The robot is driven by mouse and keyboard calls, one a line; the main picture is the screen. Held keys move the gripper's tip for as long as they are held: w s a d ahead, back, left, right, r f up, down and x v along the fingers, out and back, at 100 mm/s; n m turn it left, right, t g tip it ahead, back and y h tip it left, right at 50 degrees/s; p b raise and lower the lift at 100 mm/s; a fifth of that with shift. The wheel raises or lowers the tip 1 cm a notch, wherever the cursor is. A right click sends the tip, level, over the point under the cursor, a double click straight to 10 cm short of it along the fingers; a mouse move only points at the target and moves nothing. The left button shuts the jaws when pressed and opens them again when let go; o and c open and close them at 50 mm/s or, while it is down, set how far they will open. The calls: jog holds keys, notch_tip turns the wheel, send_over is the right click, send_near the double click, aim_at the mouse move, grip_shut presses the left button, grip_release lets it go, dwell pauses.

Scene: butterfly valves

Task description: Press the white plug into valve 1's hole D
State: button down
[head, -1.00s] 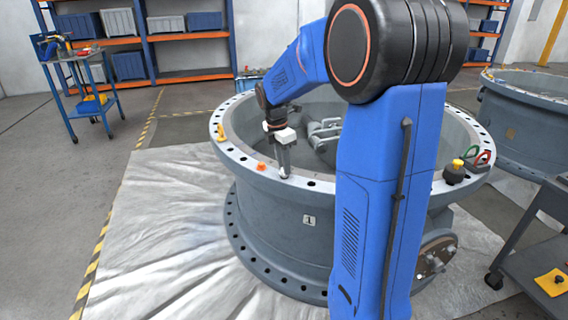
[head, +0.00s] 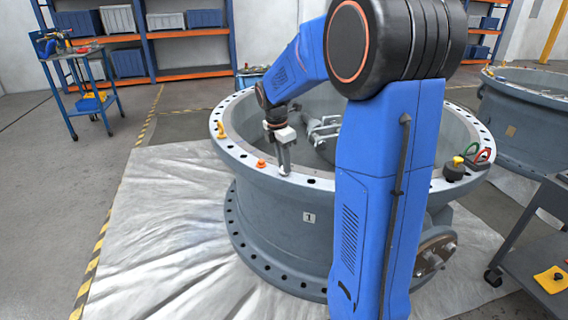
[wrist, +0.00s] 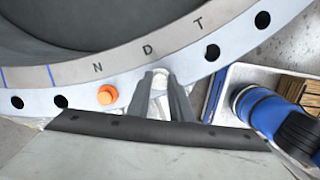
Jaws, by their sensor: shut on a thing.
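Valve 1 (head: 280,225) is a large grey ring body with a "1" label and a drilled top flange. In the wrist view, its flange (wrist: 240,38) carries the letters N, D and T. My gripper (head: 286,170) points down at the near rim. In the wrist view my gripper (wrist: 160,92) is shut on the white plug (wrist: 160,74), at the hole position beside the letter D. The fingers and plug cover hole D. I cannot tell how deep the plug sits, or whether it is in the hole.
An orange plug (wrist: 107,95) sits in the flange beside N. An open hole (wrist: 212,52) lies beside T. A yellow item (head: 221,130) and a dark yellow-topped object (head: 455,170) stand on the rim. A second valve (head: 540,120) and a dark cart (head: 535,250) are at right.

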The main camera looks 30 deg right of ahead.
jog(key=shift+f, duration=0.45)
jog(key=c, duration=1)
grip_release()
jog(key=shift+r, duration=3)
